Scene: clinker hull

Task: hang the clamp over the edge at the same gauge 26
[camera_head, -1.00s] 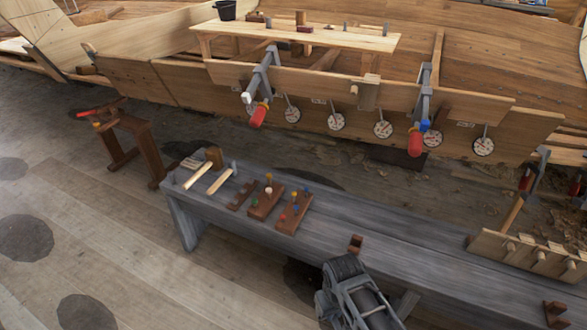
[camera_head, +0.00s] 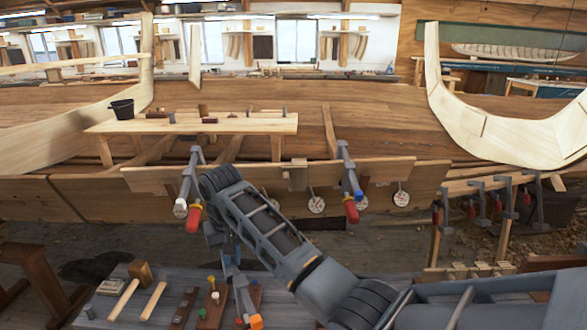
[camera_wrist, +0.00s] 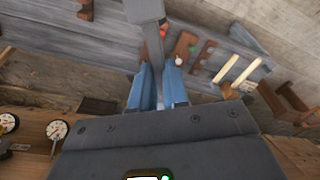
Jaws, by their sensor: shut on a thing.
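My gripper (camera_head: 230,254) is shut on a grey metal clamp (camera_head: 241,290) with an orange tip, held above the grey bench. In the wrist view the blue fingers (camera_wrist: 158,88) grip the clamp's bar (camera_wrist: 151,45). Round dial gauges (camera_head: 317,204) hang along the plank; another is at the right (camera_head: 401,198), and one shows in the wrist view (camera_wrist: 59,130). Their numbers are too small to read. The plank edge (camera_head: 400,163) carries a clamp with a white tip (camera_head: 190,185) and one with a blue tip (camera_head: 347,178). My arm hides part of the plank and gauges.
Several more clamps (camera_head: 505,205) hang at the right.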

